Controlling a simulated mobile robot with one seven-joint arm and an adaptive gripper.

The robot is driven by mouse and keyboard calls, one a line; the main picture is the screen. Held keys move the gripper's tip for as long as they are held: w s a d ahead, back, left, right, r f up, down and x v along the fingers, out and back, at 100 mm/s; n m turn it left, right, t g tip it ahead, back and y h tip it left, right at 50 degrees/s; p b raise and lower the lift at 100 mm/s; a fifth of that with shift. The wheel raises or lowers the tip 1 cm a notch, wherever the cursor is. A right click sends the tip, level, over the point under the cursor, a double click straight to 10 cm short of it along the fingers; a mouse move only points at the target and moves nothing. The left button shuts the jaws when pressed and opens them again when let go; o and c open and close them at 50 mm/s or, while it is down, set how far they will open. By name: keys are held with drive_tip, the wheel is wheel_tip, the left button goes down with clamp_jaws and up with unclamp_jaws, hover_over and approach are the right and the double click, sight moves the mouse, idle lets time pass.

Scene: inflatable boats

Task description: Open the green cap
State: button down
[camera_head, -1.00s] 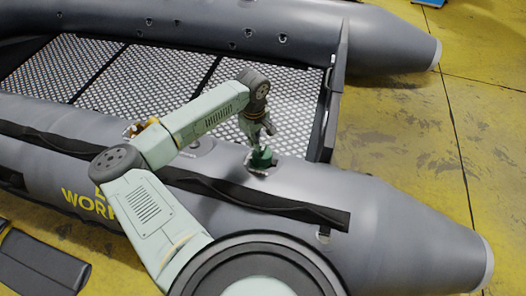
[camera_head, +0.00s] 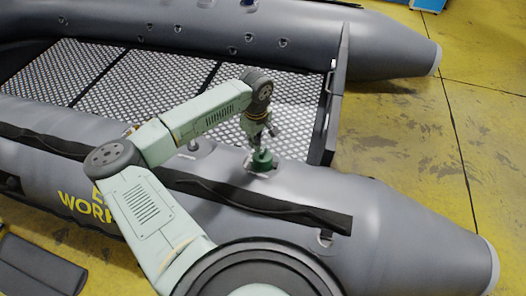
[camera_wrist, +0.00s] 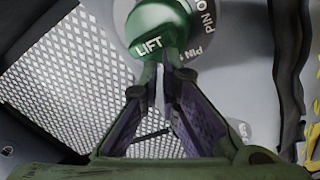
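The green cap (camera_wrist: 160,28) is round, with white LIFT lettering, and sits in a pale ring marked PIN on the boat's grey tube. In the head view the green cap (camera_head: 262,160) is on the near tube, directly below my gripper (camera_head: 265,132). In the wrist view my gripper's fingers (camera_wrist: 160,72) converge closely at the cap's lower edge, by the LIFT tab. They appear closed on that edge. The fingers hide part of the tab, so the exact contact is not clear.
The grey inflatable boat (camera_head: 390,190) lies on a yellow floor (camera_head: 430,140). A black strap (camera_head: 250,200) runs along the near tube. The patterned deck (camera_head: 150,75) lies behind the cap, and a dark upright transom (camera_head: 333,110) stands to its right.

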sight(271, 155)
drive_tip(key=shift+s+d+f, duration=0.25)
drive_tip(key=shift+d, duration=0.3)
drive_tip(key=shift+s+d+f, duration=0.25)
drive_tip(key=shift+s+d, duration=0.05)
drive_tip(key=shift+d, duration=0.25)
drive_tip(key=shift+s+d+f, duration=0.25)
drive_tip(key=shift+d, duration=0.3)
drive_tip(key=shift+d+r, duration=0.1)
drive_tip(key=shift+s+d+r+g, duration=0.1)
drive_tip(key=shift+d+r+g, duration=0.15)
drive_tip(key=shift+d, duration=0.5)
drive_tip(key=shift+a, duration=0.2)
drive_tip(key=shift+w+a+r+p, duration=0.3)
drive_tip(key=shift+w+a+r, duration=0.2)
drive_tip(key=shift+a, duration=0.2)
drive_tip(key=w+a+r, duration=0.2)
drive_tip(key=a+r, duration=0.2)
drive_tip(key=shift+w+a+r+p, duration=0.15)
drive_tip(key=shift+w+a+p, duration=0.1)
drive_tip(key=shift+p, duration=0.1)
